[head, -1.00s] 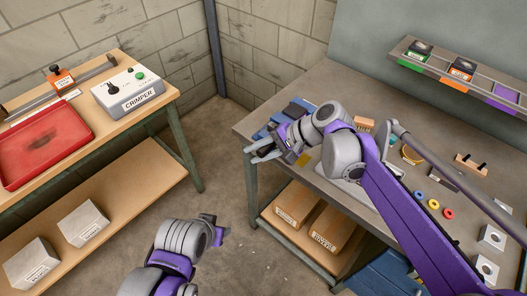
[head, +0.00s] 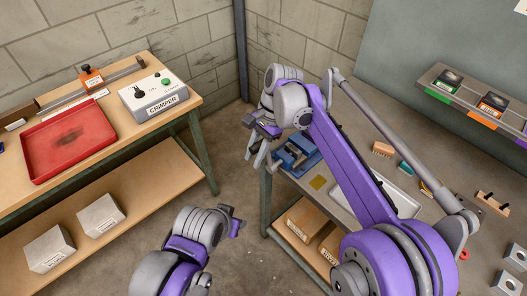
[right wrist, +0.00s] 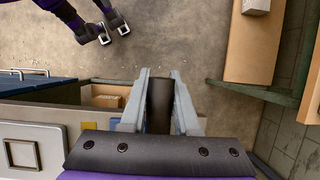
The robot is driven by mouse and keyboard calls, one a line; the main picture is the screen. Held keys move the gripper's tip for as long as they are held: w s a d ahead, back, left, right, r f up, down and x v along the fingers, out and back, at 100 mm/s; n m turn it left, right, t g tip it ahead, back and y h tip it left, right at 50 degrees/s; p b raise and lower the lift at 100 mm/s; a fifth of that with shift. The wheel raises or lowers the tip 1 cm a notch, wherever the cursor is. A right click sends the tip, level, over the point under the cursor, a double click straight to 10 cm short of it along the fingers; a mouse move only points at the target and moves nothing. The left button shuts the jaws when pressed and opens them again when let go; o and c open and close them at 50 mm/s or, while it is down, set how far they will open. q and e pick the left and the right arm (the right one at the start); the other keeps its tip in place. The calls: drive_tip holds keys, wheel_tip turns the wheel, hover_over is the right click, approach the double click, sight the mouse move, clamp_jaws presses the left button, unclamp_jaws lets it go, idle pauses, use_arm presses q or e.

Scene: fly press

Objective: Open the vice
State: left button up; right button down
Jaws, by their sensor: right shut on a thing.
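The blue vice (head: 300,150) stands at the near left corner of the right-hand bench, partly hidden behind my right arm. My right gripper (head: 258,160) points down just left of the vice, beyond the bench corner. In the right wrist view its two grey fingers (right wrist: 158,98) are shut on a dark bar (right wrist: 160,112), which looks like the vice's handle. The jaws of the vice are too hidden to tell their gap. My left gripper (head: 235,222) is low over the floor, away from the vice. In the right wrist view its fingertips (right wrist: 114,33) are apart and empty.
The right-hand bench also holds a wooden-backed brush (head: 382,149), a pale tray (head: 402,203) and a peg block (head: 492,202). The left bench carries a red tray (head: 70,142) and the crimper box (head: 153,93). Open floor lies between the benches.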

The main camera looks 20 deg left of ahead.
drive_tip(key=shift+w+a+f, duration=0.35)
drive_tip(key=shift+a+f, duration=0.05)
drive_tip(key=shift+a, duration=0.15)
use_arm(q)
drive_tip(key=shift+w+f, duration=0.2)
drive_tip(key=shift+w, duration=0.3)
use_arm(e)
drive_tip(key=shift+w+a+f, duration=0.2)
drive_tip(key=shift+a+f, duration=0.2)
use_arm(q)
drive_tip(key=shift+a, duration=0.1)
use_arm(e)
drive_tip(key=c, duration=1.1)
unclamp_jaws()
drive_tip(key=o, duration=0.4)
drive_tip(key=shift+d, duration=0.1)
drive_tip(key=shift+o, duration=0.2)
drive_tip(key=shift+r, duration=0.1)
use_arm(q)
drive_tip(key=shift+w+r+p, duration=0.3)
drive_tip(key=shift+r+p, duration=0.2)
drive_tip(key=shift+r, duration=0.35)
use_arm(e)
drive_tip(key=v, duration=1)
drive_tip(key=shift+r, duration=0.4)
